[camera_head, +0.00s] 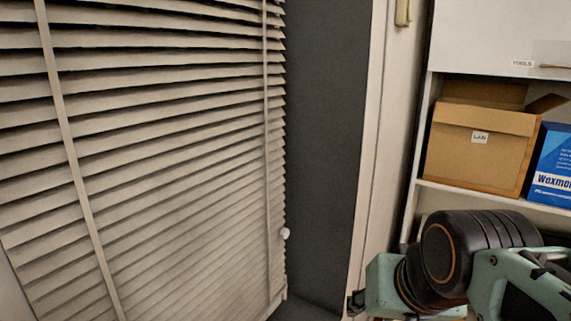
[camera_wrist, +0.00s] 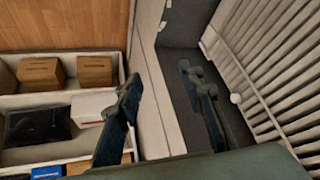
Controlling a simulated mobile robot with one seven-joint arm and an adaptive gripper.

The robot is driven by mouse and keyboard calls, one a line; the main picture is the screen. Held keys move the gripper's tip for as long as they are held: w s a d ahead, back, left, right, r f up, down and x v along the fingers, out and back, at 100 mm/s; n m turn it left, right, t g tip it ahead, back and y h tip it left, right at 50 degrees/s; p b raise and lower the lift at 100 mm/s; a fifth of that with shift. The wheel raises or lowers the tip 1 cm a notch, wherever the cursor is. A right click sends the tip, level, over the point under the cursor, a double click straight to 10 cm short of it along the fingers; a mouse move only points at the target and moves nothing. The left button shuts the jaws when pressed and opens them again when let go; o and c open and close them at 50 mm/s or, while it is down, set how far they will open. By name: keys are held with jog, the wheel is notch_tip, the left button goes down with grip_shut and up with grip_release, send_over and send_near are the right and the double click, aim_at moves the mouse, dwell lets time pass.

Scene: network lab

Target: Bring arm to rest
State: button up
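My gripper (camera_wrist: 160,115) shows in the wrist view with its two dark finger sets spread wide apart. It is open, and nothing shows between the fingers. Behind the gap are a pale door frame strip and a dark grey wall. In the head view my arm, green and black, is bent at the lower right, in front of the shelf. The gripper's fingers cannot be made out in the head view.
Window blinds (camera_head: 160,150) fill the left of the head view. A shelf at the right holds a cardboard box (camera_head: 478,150) labelled LAN and a blue box (camera_head: 553,165). The wrist view shows more brown boxes (camera_wrist: 95,71) and a white box (camera_wrist: 92,106) on shelves.

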jog(key=s+f+n+g, duration=0.1)
jog(key=s+f+n, duration=0.1)
jog(key=s+f, duration=0.15)
notch_tip(320, 180, up, 27)
jog(key=p, duration=2.6)
jog(key=shift+a, duration=0.45)
jog(key=shift+w, duration=0.1)
